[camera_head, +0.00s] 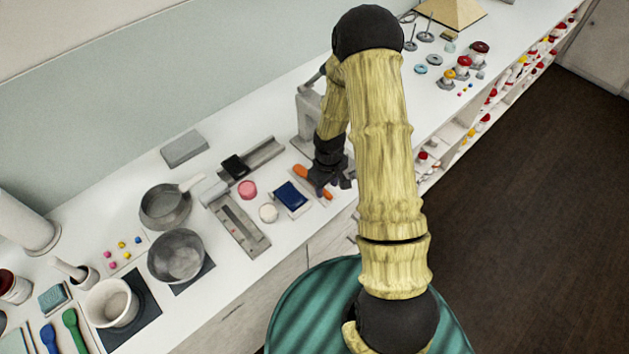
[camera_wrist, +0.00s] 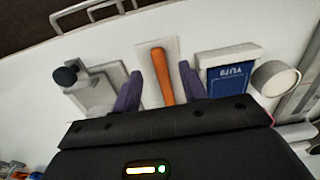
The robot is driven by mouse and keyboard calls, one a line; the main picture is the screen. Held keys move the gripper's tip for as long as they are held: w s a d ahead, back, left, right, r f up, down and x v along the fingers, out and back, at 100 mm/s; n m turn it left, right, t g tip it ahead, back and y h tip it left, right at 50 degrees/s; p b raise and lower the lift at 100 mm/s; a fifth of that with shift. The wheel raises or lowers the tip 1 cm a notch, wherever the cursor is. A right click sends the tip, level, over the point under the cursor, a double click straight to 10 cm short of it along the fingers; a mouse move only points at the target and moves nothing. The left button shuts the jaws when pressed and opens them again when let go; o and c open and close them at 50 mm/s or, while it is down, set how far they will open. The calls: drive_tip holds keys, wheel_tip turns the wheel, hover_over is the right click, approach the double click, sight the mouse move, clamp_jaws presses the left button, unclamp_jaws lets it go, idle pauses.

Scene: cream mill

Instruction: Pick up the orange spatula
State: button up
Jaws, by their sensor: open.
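The orange spatula (camera_head: 313,181) lies on the white counter, partly hidden by my gripper in the head view. In the wrist view the orange spatula (camera_wrist: 161,76) lies on a pale rectangular mat (camera_wrist: 147,60). My gripper (camera_wrist: 160,88) is open, with one purple finger on each side of the spatula and a gap to each finger. In the head view my gripper (camera_head: 332,186) is low over the counter at the spatula. I cannot tell how high the fingertips are above the counter.
A blue box (camera_head: 292,196) lies just left of the spatula, with a white round container (camera_head: 268,212) beyond it. A grey stand (camera_head: 308,112) is close on the other side. Pans (camera_head: 176,255) and a mortar (camera_head: 112,302) are further left on the counter.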

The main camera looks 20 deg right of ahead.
drive_tip(key=shift+f, duration=1.25)
drive_tip(key=shift+w+a, duration=0.1)
clamp_jaws()
